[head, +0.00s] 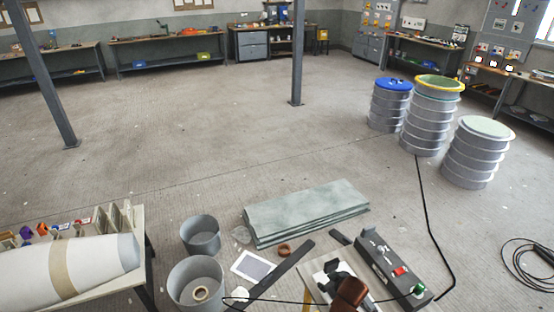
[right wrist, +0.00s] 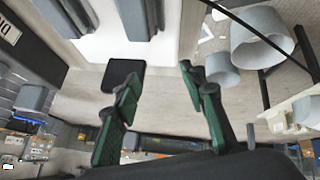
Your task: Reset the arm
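My right gripper shows in the right wrist view (right wrist: 155,85). Its two black fingers with green pads are spread apart, and nothing is between them. In the head view a dark shape at the bottom edge, beside a brown cylinder (head: 350,294), may be part of this gripper, but I cannot tell its fingers there. My left gripper is not in view.
A white tapered mould (head: 95,268) with a tan band lies on a table at lower left. Two grey buckets (head: 200,236) (head: 195,283), grey-green sheets (head: 305,213) and a control box (head: 393,266) are near. Drums (head: 478,155) stand right; the middle floor is clear.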

